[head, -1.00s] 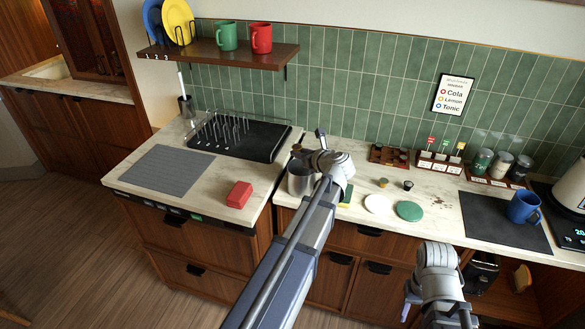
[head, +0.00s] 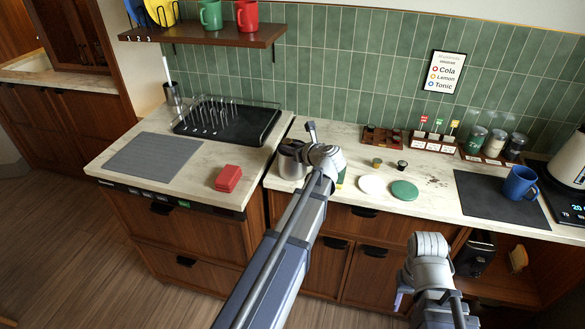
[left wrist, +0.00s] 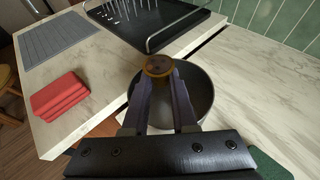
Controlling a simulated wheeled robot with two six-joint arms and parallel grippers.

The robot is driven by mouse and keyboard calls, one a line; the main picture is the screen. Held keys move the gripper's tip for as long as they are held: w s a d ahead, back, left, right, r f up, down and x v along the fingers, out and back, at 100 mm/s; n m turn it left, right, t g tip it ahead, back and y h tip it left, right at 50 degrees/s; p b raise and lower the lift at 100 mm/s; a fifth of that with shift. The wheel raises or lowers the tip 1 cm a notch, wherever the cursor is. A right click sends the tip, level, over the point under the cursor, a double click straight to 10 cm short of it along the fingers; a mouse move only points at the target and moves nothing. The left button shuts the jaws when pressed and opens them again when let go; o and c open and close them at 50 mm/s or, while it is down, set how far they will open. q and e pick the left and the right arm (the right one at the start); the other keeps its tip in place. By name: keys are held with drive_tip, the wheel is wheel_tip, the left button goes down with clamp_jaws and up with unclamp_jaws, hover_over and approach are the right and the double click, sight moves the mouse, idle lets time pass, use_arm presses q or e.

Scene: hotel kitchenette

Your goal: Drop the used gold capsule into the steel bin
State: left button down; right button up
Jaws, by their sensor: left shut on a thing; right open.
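The steel bin (head: 290,164) stands on the counter near the step between the two worktops; my left wrist partly covers it in the head view. In the left wrist view its round dark opening (left wrist: 190,98) lies beneath my fingers. My left gripper (left wrist: 158,76) is shut on the gold capsule (left wrist: 158,64), a small brownish-gold round thing at its fingertips. The capsule overlaps the bin's far rim in that view; its height above the rim is hard to tell. In the head view my left fingertips are hidden. My right gripper (head: 401,297) is open and low, in front of the cabinets.
Another small gold capsule (head: 377,162) and a dark one (head: 402,165) sit behind a white disc (head: 372,185) and a green disc (head: 404,190). A red folded cloth (head: 228,178) and a dish rack (head: 225,125) are left. A blue mug (head: 521,184) stands right.

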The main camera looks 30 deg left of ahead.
use_arm(q)
drive_tip(key=c, duration=0.6)
unclamp_jaws()
drive_tip(key=p+v, duration=0.3)
drive_tip(key=v, duration=0.5)
drive_tip(key=shift+w, duration=0.1)
idle(0.3)
